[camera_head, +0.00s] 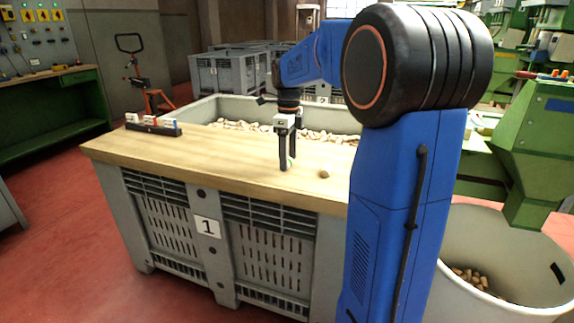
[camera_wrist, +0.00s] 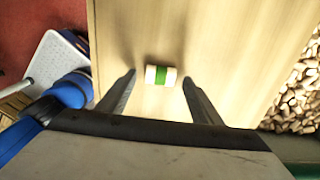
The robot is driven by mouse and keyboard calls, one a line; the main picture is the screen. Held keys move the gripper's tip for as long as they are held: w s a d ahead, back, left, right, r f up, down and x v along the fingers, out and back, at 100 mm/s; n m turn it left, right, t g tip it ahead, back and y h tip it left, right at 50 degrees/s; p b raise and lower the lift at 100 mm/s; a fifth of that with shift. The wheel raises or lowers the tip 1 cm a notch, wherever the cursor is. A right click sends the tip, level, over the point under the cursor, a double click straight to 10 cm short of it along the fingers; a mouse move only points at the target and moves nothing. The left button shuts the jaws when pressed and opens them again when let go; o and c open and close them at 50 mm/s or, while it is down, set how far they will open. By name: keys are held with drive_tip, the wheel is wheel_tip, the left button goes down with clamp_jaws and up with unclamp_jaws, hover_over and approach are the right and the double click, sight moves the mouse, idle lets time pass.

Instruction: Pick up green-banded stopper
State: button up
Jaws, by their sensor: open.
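The green-banded stopper (camera_wrist: 161,75) is a pale cork with a green band around its middle, lying on its side on the wooden board. In the wrist view it sits between and a little beyond the fingertips of my gripper (camera_wrist: 159,77), with a gap on each side. My gripper is open and empty. In the head view my gripper (camera_head: 287,165) points down just above the board, and the stopper is mostly hidden by the fingers there. A plain brown stopper (camera_head: 323,174) stands on the board to the right of my gripper.
The wooden board (camera_head: 225,165) covers the front of a grey crate marked 1 (camera_head: 207,226). Loose corks (camera_head: 240,126) fill the crate behind it. A dark rack (camera_head: 153,127) with red, white and blue-marked pieces stands at the board's left end. A grey bin (camera_head: 500,240) holds corks at right.

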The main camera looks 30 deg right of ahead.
drive_tip(key=c, duration=1.1)
drive_tip(key=shift+r, duration=0.1)
